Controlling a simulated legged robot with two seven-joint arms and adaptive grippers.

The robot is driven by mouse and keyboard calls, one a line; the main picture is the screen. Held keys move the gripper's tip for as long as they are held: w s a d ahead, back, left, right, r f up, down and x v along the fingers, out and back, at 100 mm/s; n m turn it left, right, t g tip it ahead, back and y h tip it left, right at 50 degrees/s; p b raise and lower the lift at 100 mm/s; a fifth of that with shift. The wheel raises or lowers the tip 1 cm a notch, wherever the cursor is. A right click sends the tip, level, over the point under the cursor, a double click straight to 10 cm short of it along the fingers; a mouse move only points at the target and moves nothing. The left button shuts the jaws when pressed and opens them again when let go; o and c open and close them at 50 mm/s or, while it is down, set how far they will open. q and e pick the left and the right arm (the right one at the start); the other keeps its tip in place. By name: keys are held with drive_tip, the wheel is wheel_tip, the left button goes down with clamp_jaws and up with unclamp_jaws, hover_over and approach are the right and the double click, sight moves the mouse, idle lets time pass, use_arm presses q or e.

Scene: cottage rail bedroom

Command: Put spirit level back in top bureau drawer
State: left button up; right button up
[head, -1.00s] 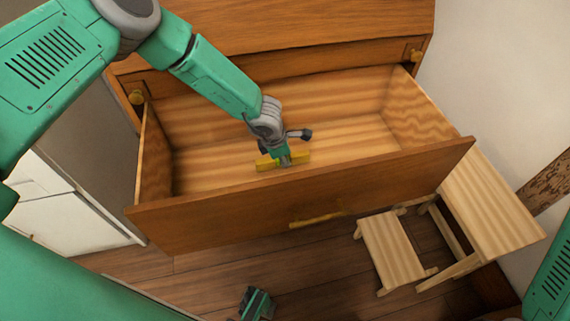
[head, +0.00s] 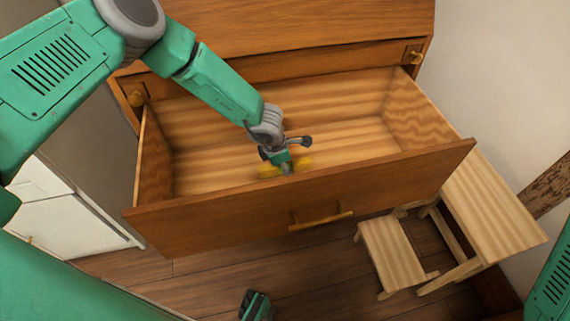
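The bureau's top drawer (head: 300,192) is pulled far out, and its pale wooden inside is empty apart from the tool. The yellow spirit level (head: 304,163) is low inside it, close behind the drawer front, and looks blurred. My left gripper (head: 286,168) reaches down into the drawer from the upper left. Its fingers look closed around the middle of the level and hide that part. Whether the level touches the drawer floor is hard to tell. A green and black part, probably my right gripper (head: 257,305), shows at the bottom edge; its fingers cannot be made out.
A small pale wooden step stool (head: 395,255) stands on the floor below the drawer's right end. A white cabinet (head: 75,225) is at the left. The wall (head: 500,80) is close on the right. The drawer's right half is free.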

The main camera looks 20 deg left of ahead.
use_arm(q)
drive_tip(key=p+v, duration=0.3)
drive_tip(key=v, duration=0.8)
drive_tip(key=shift+r, duration=0.25)
drive_tip(key=shift+d+r+p, duration=0.1)
drive_tip(key=shift+p, duration=0.3)
